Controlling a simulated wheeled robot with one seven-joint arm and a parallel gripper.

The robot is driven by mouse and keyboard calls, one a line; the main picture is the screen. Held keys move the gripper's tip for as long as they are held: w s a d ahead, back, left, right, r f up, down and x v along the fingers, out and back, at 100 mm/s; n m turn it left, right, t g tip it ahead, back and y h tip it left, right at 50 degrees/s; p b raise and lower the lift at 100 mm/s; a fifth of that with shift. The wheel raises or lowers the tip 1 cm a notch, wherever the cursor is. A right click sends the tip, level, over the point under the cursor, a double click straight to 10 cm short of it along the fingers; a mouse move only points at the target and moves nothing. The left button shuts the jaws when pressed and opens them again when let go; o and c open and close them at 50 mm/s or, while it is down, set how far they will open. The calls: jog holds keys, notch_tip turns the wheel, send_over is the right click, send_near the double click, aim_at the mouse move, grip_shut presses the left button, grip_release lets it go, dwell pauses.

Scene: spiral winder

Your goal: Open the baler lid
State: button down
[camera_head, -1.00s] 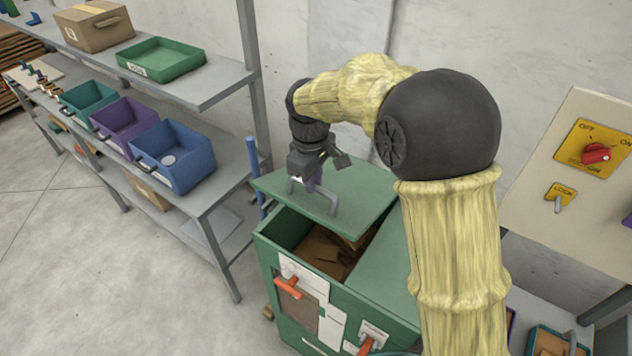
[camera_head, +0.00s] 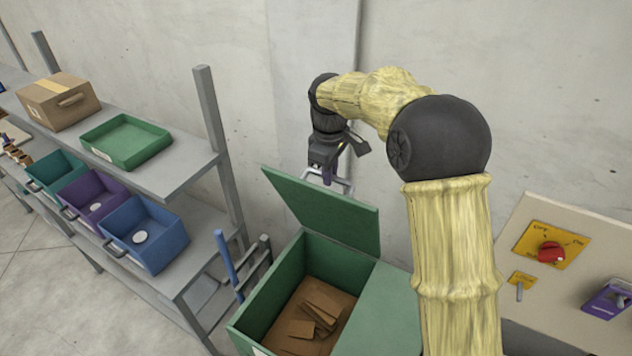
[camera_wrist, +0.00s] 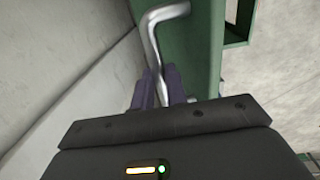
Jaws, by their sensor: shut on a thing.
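The baler (camera_head: 395,300) is a green box with its lid (camera_head: 318,212) hinged at the back. The lid is tilted up steeply, and the opening below shows brown cardboard pieces (camera_head: 312,312) inside. My gripper (camera_head: 330,176) is at the lid's upper side, at the grey lid handle (camera_head: 345,184). In the wrist view, my purple fingers (camera_wrist: 158,90) are shut on the bent metal handle (camera_wrist: 160,22), with the green lid (camera_wrist: 190,50) beside it. The far side of the lid is hidden in the head view.
A control panel (camera_head: 590,250) with a red knob (camera_head: 551,252) stands at right. A grey shelf (camera_head: 185,165) with bins and a cardboard box (camera_head: 58,98) stands at left. A blue post (camera_head: 228,262) is left of the baler. The wall is close behind.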

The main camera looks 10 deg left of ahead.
jog(key=w+d+p, duration=0.1)
jog(key=w+d, duration=0.1)
jog(key=w, duration=0.4)
jog(key=w+d+p, duration=0.2)
jog(key=w, duration=0.4)
jog(key=shift+w+d, duration=0.25)
jog(key=shift+w, duration=0.2)
jog(key=c, duration=1.4)
grip_release()
jog(key=shift+a, duration=0.1)
jog(key=shift+w+r, duration=0.1)
jog(key=shift+r, duration=0.05)
jog(key=shift+r, duration=0.15)
